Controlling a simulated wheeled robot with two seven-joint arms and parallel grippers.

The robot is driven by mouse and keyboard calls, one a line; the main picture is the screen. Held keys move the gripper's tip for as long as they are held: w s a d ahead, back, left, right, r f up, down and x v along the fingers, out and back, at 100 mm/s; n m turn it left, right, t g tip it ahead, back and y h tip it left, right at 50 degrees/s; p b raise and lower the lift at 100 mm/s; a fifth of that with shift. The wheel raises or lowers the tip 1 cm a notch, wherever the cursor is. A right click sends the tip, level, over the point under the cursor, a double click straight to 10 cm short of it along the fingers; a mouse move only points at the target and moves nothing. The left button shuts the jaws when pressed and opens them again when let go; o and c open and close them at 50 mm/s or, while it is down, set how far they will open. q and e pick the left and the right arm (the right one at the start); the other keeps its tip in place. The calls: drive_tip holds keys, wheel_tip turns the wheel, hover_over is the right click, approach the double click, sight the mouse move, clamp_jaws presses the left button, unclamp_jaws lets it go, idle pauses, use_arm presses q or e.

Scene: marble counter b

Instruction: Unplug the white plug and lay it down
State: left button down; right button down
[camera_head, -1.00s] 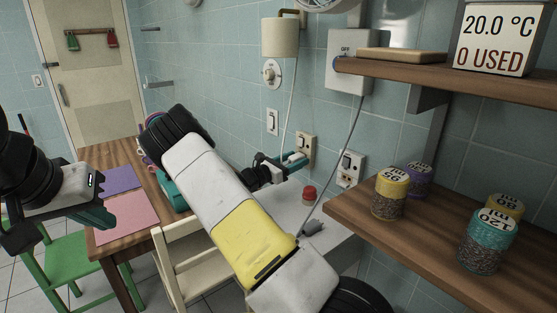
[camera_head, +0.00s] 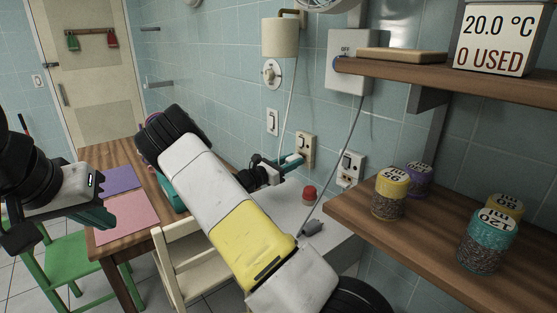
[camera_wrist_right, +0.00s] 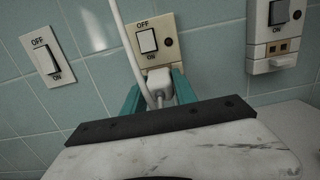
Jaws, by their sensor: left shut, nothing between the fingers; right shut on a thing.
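The white plug (camera_wrist_right: 159,82) is between the teal fingers of my right gripper (camera_wrist_right: 158,92), which is shut on it. A white cord runs up from the plug. In the head view, my right gripper (camera_head: 293,161) is just in front of the beige socket plate (camera_head: 306,146). The plate's switch and OFF/ON marks show in the right wrist view (camera_wrist_right: 148,38). The plug overlaps the plate's lower part there, and its prongs are hidden. My left gripper (camera_head: 100,216) is shut and empty at the left, above the pink mat.
A second socket (camera_head: 350,168) is to the right, its grey cord above the counter. A wooden shelf (camera_head: 430,220) with several jars juts out at right.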

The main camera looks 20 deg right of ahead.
drive_tip(key=shift+v, duration=2.4)
drive_tip(key=w+v, duration=0.1)
drive_tip(key=v, duration=0.5)
drive_tip(key=shift+a+r, duration=0.2)
drive_tip(key=shift+r, duration=0.15)
drive_tip(key=g+y, duration=0.1)
drive_tip(key=y, duration=0.2)
drive_tip(key=g+y, duration=0.1)
drive_tip(key=y, duration=0.2)
drive_tip(key=shift+y, duration=0.3)
